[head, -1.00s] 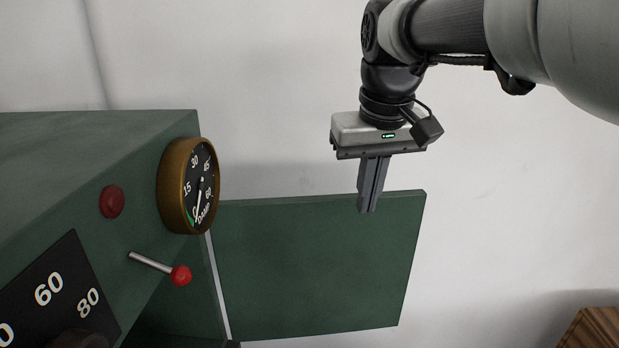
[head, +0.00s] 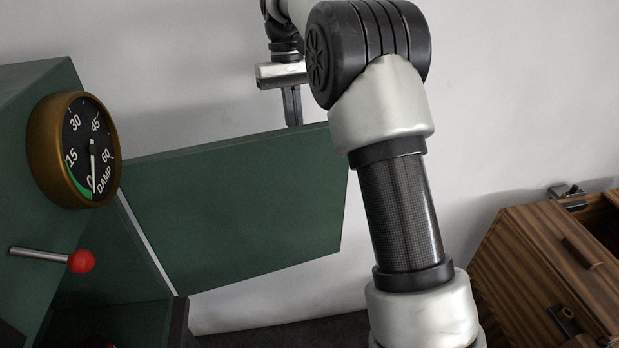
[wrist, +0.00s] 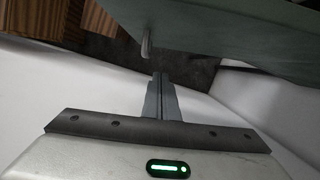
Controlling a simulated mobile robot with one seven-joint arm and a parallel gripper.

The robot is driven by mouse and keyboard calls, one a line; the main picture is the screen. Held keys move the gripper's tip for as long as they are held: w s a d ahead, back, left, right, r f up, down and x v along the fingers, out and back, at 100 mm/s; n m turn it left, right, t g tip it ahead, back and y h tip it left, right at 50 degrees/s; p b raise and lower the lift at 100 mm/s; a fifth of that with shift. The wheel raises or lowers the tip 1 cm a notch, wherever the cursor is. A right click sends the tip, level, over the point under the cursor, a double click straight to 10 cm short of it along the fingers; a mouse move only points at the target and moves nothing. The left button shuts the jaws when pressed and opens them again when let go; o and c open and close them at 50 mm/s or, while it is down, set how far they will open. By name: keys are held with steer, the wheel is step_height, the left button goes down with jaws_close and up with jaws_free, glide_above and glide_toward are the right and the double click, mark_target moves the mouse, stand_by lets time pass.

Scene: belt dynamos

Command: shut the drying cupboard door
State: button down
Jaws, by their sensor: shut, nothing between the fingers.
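The drying cupboard is the green cabinet at the left of the head view, and its green door (head: 240,215) stands wide open to the right of it. The dark inside of the cupboard shows partly at the lower left. My gripper (head: 293,122) is shut and empty, pointing down behind the door's top edge, on the wall side. In the wrist view my shut fingers (wrist: 160,80) point toward the green door (wrist: 240,40) across the top right, and a pale handle-like piece (wrist: 147,42) shows beyond the fingertips. I cannot tell whether the fingers touch the door.
A round brass damp gauge (head: 74,150) and a red-knobbed lever (head: 80,261) stick out from the cupboard front. A striped wooden chest (head: 545,265) stands at the right. The white wall (head: 200,60) is close behind the door. My arm crosses in front of the door's right edge.

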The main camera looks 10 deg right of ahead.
mark_target(306, 183)
steer(key=s+f, duration=0.2)
steer(key=f, duration=0.1)
steer(key=s+f, duration=0.2)
steer(key=f, duration=0.1)
steer(key=s+d+f, duration=0.1)
steer(key=s+f, duration=0.1)
steer(key=f, duration=0.1)
steer(key=shift+s+f+b, duration=0.2)
steer(key=shift+f+b, duration=0.1)
steer(key=shift+f, duration=0.05)
